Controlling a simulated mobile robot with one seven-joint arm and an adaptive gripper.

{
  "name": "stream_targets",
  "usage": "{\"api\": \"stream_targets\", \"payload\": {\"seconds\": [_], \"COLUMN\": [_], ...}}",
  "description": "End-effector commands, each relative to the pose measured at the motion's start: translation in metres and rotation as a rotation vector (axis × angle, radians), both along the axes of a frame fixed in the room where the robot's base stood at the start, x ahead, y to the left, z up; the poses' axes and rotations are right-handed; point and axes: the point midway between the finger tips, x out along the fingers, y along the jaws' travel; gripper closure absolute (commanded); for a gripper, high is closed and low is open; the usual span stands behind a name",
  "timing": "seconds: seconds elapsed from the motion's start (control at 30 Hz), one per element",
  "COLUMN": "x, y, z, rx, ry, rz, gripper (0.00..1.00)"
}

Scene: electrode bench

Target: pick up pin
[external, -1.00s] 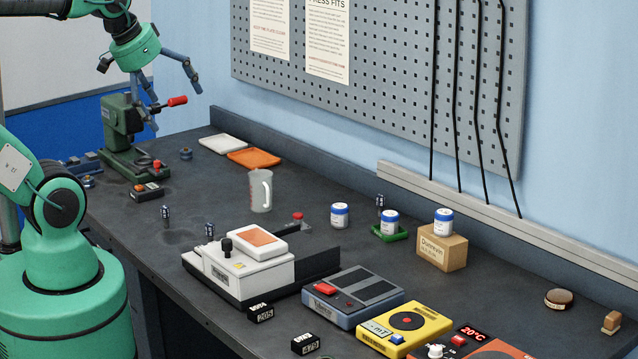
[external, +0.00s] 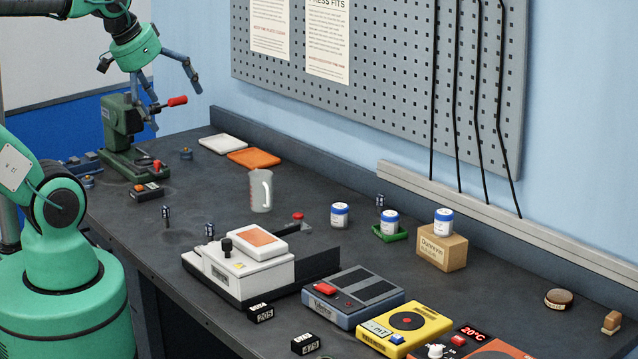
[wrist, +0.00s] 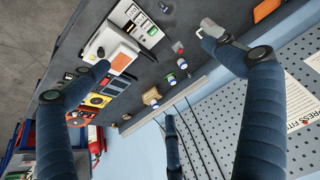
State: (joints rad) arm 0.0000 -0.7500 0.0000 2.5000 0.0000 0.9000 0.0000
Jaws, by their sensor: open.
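No single item is plainly marked as the pin. My gripper (external: 172,103) is open and empty, high at the upper left near the green press, apart from all of these pieces. In the wrist view my gripper (wrist: 155,58) shows its fingers spread wide with nothing between them. The pieces are too small there to tell apart surely.
A green press (external: 122,130) with a red handle stands below my gripper. A clear mug (external: 260,191), white device (external: 235,270), blue-lidded jars (external: 340,216), cardboard box (external: 442,252) and a yellow device (external: 415,328) crowd the bench. A pegboard wall (external: 400,80) rises behind.

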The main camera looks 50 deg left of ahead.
Motion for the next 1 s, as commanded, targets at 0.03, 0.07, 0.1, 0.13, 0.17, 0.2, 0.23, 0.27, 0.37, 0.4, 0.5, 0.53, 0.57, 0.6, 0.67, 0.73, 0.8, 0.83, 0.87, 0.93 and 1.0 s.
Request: {"api": "stream_targets", "payload": {"seconds": [0.03,0.07,0.1,0.13,0.17,0.2,0.23,0.27,0.37,0.4,0.5,0.53,0.57,0.6,0.67,0.73,0.8,0.83,0.87,0.93,1.0], "x": [0.0,0.0,0.0,0.0,0.0,0.0,0.0,0.0,0.0,0.0,0.0,0.0,0.0,0.0,0.0,0.001,0.004,0.006,0.008,0.015,0.026], "y": [0.0,0.0,0.0,0.0,0.0,0.0,0.0,0.0,0.0,0.0,0.0,0.0,0.0,0.0,0.0,0.0,0.0,0.0,0.001,0.001,0.002], "z": [0.0,0.0,0.0,0.0,0.0,0.0,0.0,0.0,0.0,0.0,0.0,0.0,0.0,0.0,0.0,0.0,0.002,0.002,0.003,0.005,0.008], "rx": [0.0,0.0,0.0,0.0,0.0,0.0,0.0,0.0,0.0,0.0,0.0,0.0,0.0,0.0,0.0,0.0,0.0,0.0,0.0,0.0,-0.002], "ry": [0.0,0.0,0.0,0.0,0.0,0.0,0.0,0.0,0.0,0.0,0.0,0.0,0.0,0.0,0.0,0.0,0.001,0.002,0.003,0.009,0.013], "rz": [0.0,0.0,0.0,0.0,0.0,0.0,0.0,0.0,0.0,0.0,0.0,0.0,0.0,0.0,0.0,0.001,0.004,0.007,0.009,0.016,0.029], "gripper": [0.0,0.0,0.02,0.08,0.14,0.22,0.28,0.34,0.54,0.62,0.62,0.62,0.62,0.62,0.62,0.62,0.62,0.62,0.62,0.62,0.62]}}
